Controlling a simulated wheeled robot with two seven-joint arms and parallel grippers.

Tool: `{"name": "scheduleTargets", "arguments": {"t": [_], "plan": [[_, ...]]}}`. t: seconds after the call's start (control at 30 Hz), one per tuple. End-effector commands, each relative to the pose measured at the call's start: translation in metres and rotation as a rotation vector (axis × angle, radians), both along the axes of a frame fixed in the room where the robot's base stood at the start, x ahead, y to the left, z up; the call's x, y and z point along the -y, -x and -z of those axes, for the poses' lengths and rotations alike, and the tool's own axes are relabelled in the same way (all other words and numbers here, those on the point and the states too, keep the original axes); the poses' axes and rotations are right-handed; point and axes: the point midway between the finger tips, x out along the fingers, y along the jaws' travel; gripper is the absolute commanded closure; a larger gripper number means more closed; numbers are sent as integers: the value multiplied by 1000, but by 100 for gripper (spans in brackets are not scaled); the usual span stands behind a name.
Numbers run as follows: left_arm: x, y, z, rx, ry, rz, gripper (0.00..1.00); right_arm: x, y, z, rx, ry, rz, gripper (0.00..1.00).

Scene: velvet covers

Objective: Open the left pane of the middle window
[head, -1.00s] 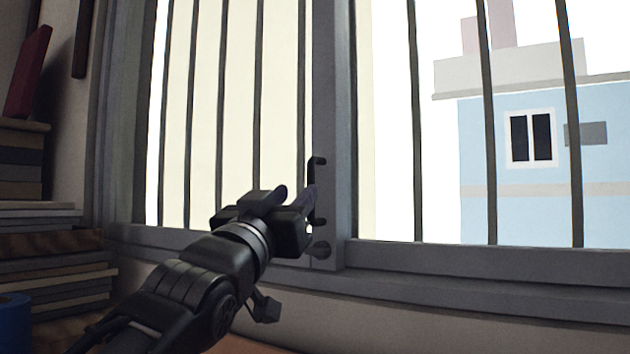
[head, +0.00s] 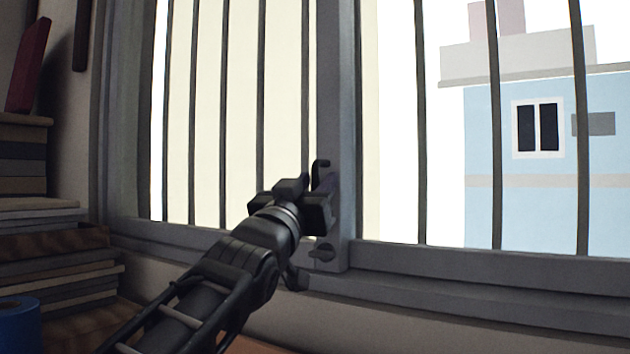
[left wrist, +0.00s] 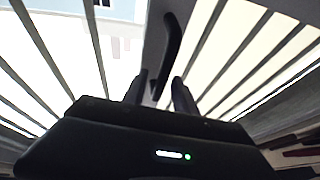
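The left pane (head: 143,120) of the window has a grey frame, and dark vertical bars show across its opening. A black handle (head: 320,165) stands on the grey upright at the pane's right side, with a dark round knob (head: 322,253) below it. My left gripper (head: 318,185) is at the handle and hides its lower part in the head view. In the left wrist view the two fingers (left wrist: 157,92) are apart, with the handle (left wrist: 172,45) rising between and beyond them. I cannot tell whether they touch it. My right gripper is not in view.
Stacked books or boards (head: 60,260) and a blue round object (head: 20,322) stand at the lower left. A dark red book (head: 28,65) leans above them. The grey sill (head: 480,285) runs clear to the right. A light blue building (head: 485,130) shows outside.

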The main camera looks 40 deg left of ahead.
Motion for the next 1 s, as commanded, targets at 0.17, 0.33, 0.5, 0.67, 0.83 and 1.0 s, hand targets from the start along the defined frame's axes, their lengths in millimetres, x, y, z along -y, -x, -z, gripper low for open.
{"name": "scheduleTargets", "arguments": {"t": [0.17,0.33,0.5,0.67,0.83,1.0], "plan": [[0,0,0,0,0,0,77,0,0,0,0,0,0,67],[0,0,0,0,0,0,91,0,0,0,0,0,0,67],[0,0,0,0,0,0,100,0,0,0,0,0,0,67],[0,0,0,0,0,0,100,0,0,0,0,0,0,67],[0,0,0,0,0,0,100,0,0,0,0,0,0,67],[0,1,0,0,0,0,100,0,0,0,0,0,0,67]]}}
